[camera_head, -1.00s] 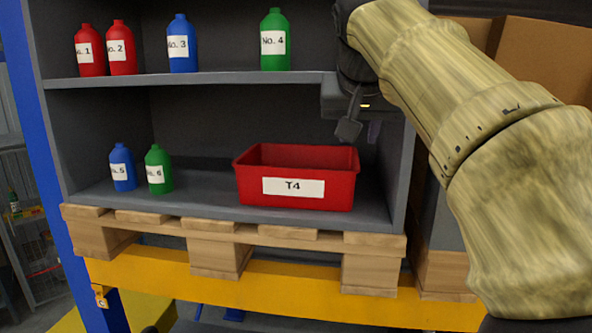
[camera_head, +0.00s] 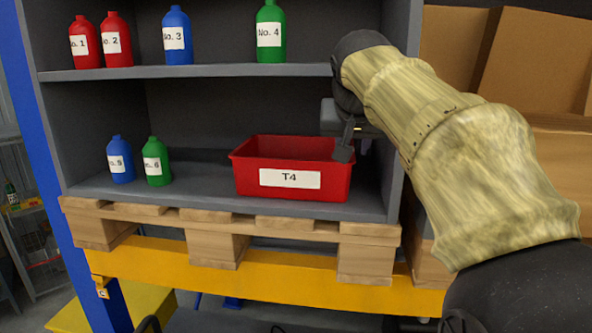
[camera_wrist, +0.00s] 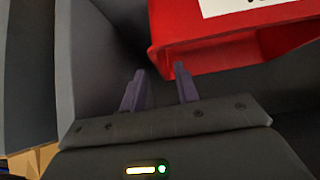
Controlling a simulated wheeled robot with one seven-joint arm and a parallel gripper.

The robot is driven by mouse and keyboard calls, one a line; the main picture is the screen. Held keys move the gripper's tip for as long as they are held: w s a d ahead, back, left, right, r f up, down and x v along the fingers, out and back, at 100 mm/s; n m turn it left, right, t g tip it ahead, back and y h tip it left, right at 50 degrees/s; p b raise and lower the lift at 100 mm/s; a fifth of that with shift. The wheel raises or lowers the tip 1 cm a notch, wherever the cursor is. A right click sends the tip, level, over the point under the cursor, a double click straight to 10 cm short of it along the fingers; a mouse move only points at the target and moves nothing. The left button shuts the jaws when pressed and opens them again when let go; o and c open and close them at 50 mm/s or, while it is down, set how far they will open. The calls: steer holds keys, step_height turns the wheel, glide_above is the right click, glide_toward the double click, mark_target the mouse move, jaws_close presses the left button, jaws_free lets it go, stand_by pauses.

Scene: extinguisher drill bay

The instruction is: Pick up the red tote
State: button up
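The red tote (camera_head: 250,176), labelled T4, sits upright on the lower shelf, near its right side. In the wrist view the tote's wall and rim (camera_wrist: 190,62) show at the top right, with part of its white label. My gripper (camera_head: 345,150) is at the tote's right end, at about rim height. In the wrist view my gripper (camera_wrist: 160,82) has its two fingers apart with nothing between them. The fingertips are close to the tote's rim; I cannot tell whether they touch it. My arm comes in from the right.
The grey shelf unit (camera_head: 228,72) has a right side panel (camera_head: 397,180) close to my gripper. A blue bottle (camera_head: 120,163) and a green bottle (camera_head: 156,165) stand left of the tote. Several bottles stand above. Cardboard boxes (camera_head: 540,75) are at the right.

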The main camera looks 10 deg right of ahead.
steer(key=shift+x, duration=1.65)
steer(key=shift+p, duration=0.3)
steer(key=shift+w+d+f, duration=0.1)
steer(key=shift+w, duration=0.15)
steer(key=shift+w+p+x, duration=0.2)
steer(key=shift+p+x, duration=1)
steer(key=shift+x, duration=1.1)
steer(key=shift+w, duration=0.1)
steer(key=shift+c, duration=0.4)
steer(key=shift+r, duration=0.2)
jaws_close()
